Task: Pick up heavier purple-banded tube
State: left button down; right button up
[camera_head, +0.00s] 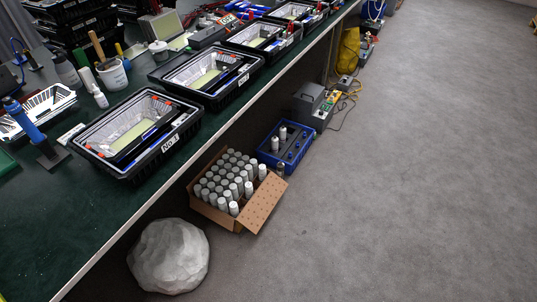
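Many whitish-grey tubes (234,208) stand upright in an open cardboard box (258,212) on the floor beside the bench. A few more pale tubes (275,144) stand in a blue crate (302,163) on the floor just behind the box. No purple band can be made out on any tube at this size, and no weight difference can be seen. Neither of my grippers is in view.
A large pale rock-like lump (168,257) lies on the floor in front of the box. The dark green bench (100,225) carries several black housings, one with a "No" label (171,139). A grey device (311,102) stands behind the crate. Grey floor (420,190) at right is clear.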

aim_at(274, 140)
jog(key=i+l+u, duration=0.2)
jog(key=u, duration=0.2)
jog(key=i+l+u, duration=0.2)
jog(key=u, duration=0.15)
jog(key=i+l+u, duration=0.1)
jog(key=l+u, duration=0.7)
jog(key=i, duration=0.05)
